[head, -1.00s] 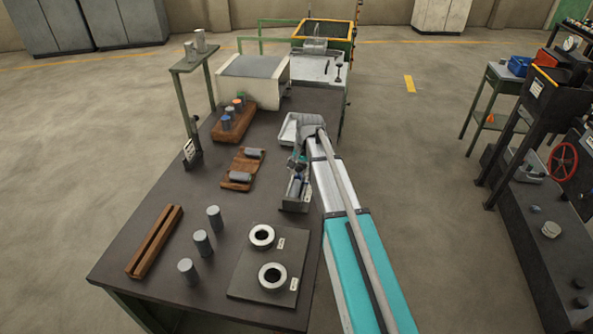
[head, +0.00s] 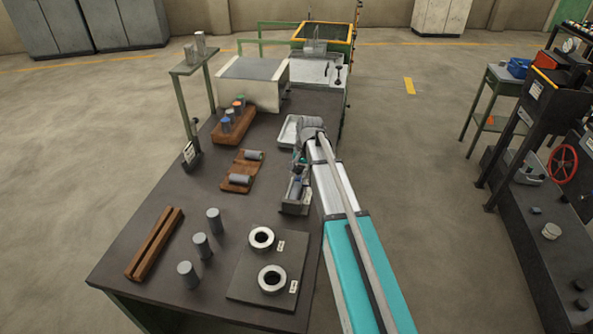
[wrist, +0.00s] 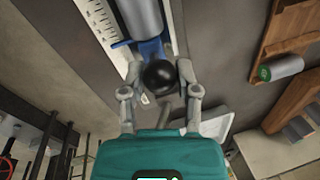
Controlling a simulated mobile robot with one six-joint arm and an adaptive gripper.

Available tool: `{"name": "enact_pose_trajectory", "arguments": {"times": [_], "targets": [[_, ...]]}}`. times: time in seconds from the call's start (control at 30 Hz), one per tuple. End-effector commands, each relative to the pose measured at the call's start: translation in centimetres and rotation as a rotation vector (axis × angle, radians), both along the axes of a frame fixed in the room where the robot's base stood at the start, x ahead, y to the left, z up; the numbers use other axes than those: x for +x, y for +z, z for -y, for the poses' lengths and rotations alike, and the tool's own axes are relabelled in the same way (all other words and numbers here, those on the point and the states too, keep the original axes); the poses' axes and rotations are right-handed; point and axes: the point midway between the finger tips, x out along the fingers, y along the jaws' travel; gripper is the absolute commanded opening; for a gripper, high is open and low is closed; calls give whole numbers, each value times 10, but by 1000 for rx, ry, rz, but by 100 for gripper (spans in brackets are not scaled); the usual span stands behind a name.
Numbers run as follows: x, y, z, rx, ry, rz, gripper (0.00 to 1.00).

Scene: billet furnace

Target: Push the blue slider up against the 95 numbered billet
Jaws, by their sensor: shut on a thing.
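The blue slider (wrist: 150,48) lies in the measuring gauge, beside a white ruled scale (wrist: 98,22) in the wrist view. A grey billet (wrist: 141,16) lies in line with it. Its near end appears at or very close to the slider's face; I cannot tell whether they touch. No number is readable on it. My gripper (wrist: 160,80) is shut on the slider's black knob (wrist: 158,76), one finger on each side. In the head view the gauge (head: 296,208) stands at the table's right edge, partly hidden by my gripper (head: 299,165).
Two billets lie on brown wooden rests (head: 240,172) left of the gauge. Upright billets (head: 202,246) stand in front, near a grooved wooden block (head: 155,244) and a plate with two rings (head: 262,276). A white tray (head: 287,132) is behind the gauge.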

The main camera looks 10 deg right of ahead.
Motion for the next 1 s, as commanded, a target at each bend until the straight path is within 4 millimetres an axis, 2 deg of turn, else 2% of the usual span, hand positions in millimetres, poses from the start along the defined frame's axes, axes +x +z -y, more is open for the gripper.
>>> {"name": "enact_pose_trajectory", "arguments": {"times": [0.23, 0.27, 0.43, 1.0], "targets": [[-1, 0, -3, 5, 3, 0, 0], [-1, 0, -3, 5, 3, 0, 45], [-1, 0, -3, 4, 2, -1, 76], [-1, 2, -1, 2, 1, -1, 76]]}}
